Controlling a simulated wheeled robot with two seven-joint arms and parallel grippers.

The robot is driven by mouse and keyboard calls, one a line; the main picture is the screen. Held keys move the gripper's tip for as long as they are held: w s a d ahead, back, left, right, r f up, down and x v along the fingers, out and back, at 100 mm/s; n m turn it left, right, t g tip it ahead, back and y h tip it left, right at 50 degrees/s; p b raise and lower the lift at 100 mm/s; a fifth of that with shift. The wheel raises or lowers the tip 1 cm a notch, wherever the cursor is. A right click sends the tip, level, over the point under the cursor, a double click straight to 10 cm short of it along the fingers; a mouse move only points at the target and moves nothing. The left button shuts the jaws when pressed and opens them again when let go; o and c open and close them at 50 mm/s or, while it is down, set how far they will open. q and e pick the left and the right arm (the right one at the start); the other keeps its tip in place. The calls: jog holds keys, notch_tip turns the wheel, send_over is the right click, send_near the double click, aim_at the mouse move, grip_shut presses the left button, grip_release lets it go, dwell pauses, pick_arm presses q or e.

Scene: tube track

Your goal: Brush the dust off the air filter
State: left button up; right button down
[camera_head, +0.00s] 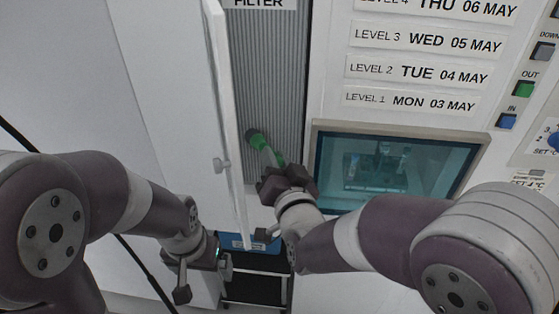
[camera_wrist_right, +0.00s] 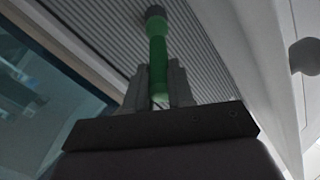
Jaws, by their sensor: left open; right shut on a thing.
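The air filter (camera_head: 268,75) is a tall grey ribbed panel in a recess under a "FILTER" label in the head view. Its ribs (camera_wrist_right: 215,75) also fill the upper middle of the right wrist view. My right gripper (camera_head: 277,167) is shut on a brush with a green handle (camera_head: 268,151). The brush's dark grey round head (camera_head: 253,136) points up at the filter. In the wrist view the green handle (camera_wrist_right: 158,60) stands between the fingers; whether the head touches the ribs I cannot tell. My left gripper (camera_head: 204,284) is open and empty, low by the door.
A glass window (camera_head: 395,168) and dated level labels are on the right. A blue item (camera_head: 240,243) lies below the filter.

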jog(key=a+f+b, duration=0.1)
jog(key=f+b, duration=0.1)
jog(key=shift+a+f+b, duration=0.35)
jog(key=shift+a+b, duration=0.05)
dwell(0.3)
jog(key=d+b, duration=0.1)
jog(key=d, duration=0.2)
jog(key=shift+d, duration=0.4)
dwell(0.3)
